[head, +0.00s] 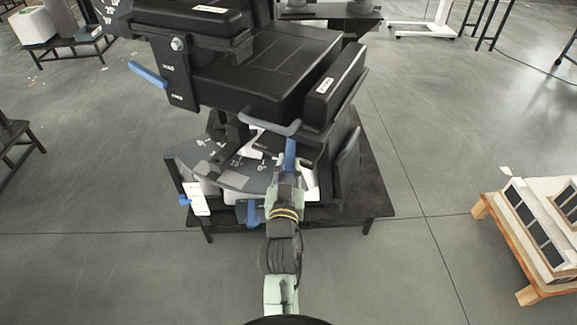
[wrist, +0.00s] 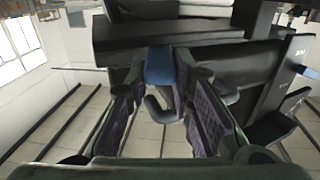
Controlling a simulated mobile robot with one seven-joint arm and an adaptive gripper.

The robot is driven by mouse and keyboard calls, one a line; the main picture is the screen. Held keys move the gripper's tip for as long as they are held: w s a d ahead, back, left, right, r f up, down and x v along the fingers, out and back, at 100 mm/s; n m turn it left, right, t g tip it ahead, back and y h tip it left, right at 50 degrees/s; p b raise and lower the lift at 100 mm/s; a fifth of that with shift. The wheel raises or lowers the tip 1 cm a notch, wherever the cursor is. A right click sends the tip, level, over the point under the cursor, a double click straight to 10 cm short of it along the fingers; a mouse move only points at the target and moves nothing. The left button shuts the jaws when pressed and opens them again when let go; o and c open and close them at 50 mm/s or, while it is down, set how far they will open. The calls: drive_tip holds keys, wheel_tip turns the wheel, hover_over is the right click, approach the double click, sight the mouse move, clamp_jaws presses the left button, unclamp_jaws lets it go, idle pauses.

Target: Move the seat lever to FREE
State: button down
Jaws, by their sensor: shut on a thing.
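A black chair-like unit (head: 265,75) stands on a low black platform. My gripper (head: 289,172) reaches under the front of its seat and is shut on a blue lever (head: 290,152). In the wrist view the blue lever (wrist: 159,65) sits between my finger ends, below the black seat edge. A grey-blue curved bar (head: 270,127) shows just above my gripper. Another blue lever (head: 147,75) sticks out at the left, beside a black panel (head: 175,75) with small white labels, one seeming to read HOLD. I cannot tell which blue lever is the seat lever.
A grey dial plate (head: 225,172) with markings lies left of my gripper, with more blue handles (head: 253,213) below. The platform (head: 370,185) edges lie around the base. A wooden stand with panels (head: 535,225) is at right. Floor between is clear.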

drive_tip(key=shift+d, duration=0.1)
drive_tip(key=c, duration=1.4)
unclamp_jaws()
drive_tip(key=shift+r, duration=0.1)
wheel_tip(320, 180, up, 10)
